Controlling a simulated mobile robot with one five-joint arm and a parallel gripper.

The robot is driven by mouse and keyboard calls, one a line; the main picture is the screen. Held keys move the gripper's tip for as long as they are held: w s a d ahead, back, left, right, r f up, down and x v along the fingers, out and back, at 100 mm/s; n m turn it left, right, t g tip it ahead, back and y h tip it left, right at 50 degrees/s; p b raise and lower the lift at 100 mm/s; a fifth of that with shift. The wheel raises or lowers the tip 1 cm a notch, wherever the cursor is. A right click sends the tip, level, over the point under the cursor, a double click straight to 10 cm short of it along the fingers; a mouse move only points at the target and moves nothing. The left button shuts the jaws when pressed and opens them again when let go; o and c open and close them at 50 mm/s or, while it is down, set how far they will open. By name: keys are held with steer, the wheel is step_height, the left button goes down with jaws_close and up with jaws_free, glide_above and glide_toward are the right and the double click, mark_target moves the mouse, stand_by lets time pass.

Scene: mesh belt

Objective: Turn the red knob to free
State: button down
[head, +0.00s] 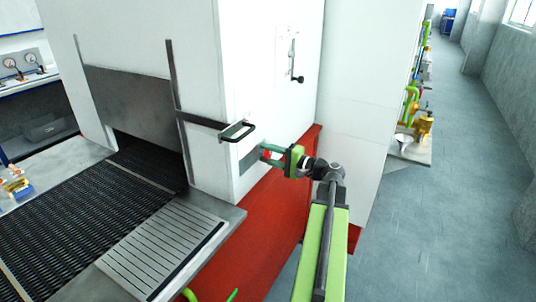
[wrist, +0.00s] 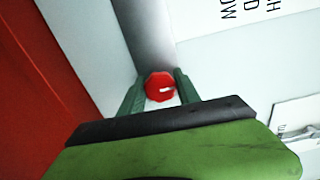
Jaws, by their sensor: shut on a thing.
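The red knob (wrist: 160,87) sits between the fingertips of my gripper (wrist: 160,92) in the wrist view. It is round with a white mark pointing to the right in that view. The green fingers close on it from both sides. In the head view my gripper (head: 269,153) reaches the white machine's side, and a bit of the red knob (head: 266,155) shows at the fingertips. Any label saying free cannot be read; the lettering beside the knob is cut off.
A mesh belt (head: 95,215) runs out at left. The grey floor (head: 430,220) at right is clear.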

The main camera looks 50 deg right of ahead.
steer(key=shift+n, duration=0.3)
stand_by(0.4)
steer(key=c, duration=0.9)
jaws_free()
steer(key=shift+o, duration=0.2)
steer(key=v, duration=1.7)
steer(key=shift+s, duration=0.25)
steer(key=shift+f, duration=0.1)
